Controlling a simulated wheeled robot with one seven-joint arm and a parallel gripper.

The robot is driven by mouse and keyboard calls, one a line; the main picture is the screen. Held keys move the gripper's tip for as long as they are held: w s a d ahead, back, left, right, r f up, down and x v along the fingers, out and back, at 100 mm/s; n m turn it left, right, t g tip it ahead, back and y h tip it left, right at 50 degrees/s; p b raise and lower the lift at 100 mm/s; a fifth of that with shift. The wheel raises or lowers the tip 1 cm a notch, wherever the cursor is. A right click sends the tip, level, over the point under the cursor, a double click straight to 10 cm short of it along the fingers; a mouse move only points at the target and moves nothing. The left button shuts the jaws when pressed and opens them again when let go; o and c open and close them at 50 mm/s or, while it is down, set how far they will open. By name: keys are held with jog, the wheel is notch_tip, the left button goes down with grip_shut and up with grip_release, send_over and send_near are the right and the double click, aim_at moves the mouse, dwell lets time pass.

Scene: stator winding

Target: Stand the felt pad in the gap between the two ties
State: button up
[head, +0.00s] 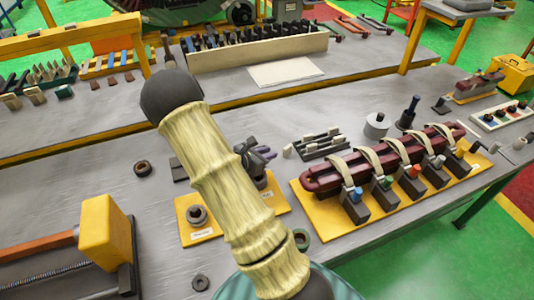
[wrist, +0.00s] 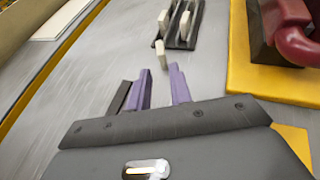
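My gripper (head: 264,154) has purple fingers, parted with a gap between them in the wrist view (wrist: 160,74). It is empty. A pale felt pad (wrist: 160,54) stands just beyond the fingertips, in line with the gap, at the near end of a dark rack (wrist: 198,30). In the head view this pad (head: 287,151) is at the rack's left end. More pale pads stand in the rack (head: 323,152). The dark red coil (head: 322,180) lies right of the rack, with several cream ties (head: 375,163) around it. Which two ties are meant is not clear.
The coil rests over a yellow board (head: 313,212) with dark blocks along its front. A grey cylinder (head: 377,126) and a dark upright tool (head: 409,112) stand behind it. A smaller yellow plate (head: 194,238) lies under my arm.

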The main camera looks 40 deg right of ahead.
jog(key=s+a+m, duration=0.1)
jog(key=s+r+m+g+y, duration=0.1)
jog(key=s+m, duration=0.1)
jog(key=s+a+m+g+y, duration=0.1)
jog(key=shift+s+a+r, duration=0.25)
jog(key=shift+s+a, duration=0.1)
jog(key=shift+s, duration=0.05)
jog(key=s+a+m+y, duration=0.1)
jog(key=a+m, duration=0.1)
jog(key=s+a+r+m+g+y, duration=0.1)
jog(key=s+a+m, duration=0.1)
jog(key=s+a+m+y, duration=0.1)
jog(key=s+a+y, duration=0.1)
jog(key=shift+a+r+m, duration=0.3)
jog(key=shift+m, duration=0.1)
jog(key=s+a+r+m+t+y, duration=0.1)
jog(key=a+r+m+t+y, duration=0.1)
jog(key=a+m, duration=0.3)
jog(key=s+a+r+m+t+y, duration=0.1)
jog(key=a+r+m+y, duration=0.3)
jog(key=a, duration=0.5)
jog(key=shift+s+a+r+m+t+y, duration=0.15)
jog(key=shift+s+r+m+t+y, duration=0.25)
jog(key=shift+y, duration=0.2)
jog(key=o, duration=0.5)
jog(key=shift+w, duration=0.1)
jog(key=shift+c, duration=0.8)
jog(key=shift+s, duration=0.2)
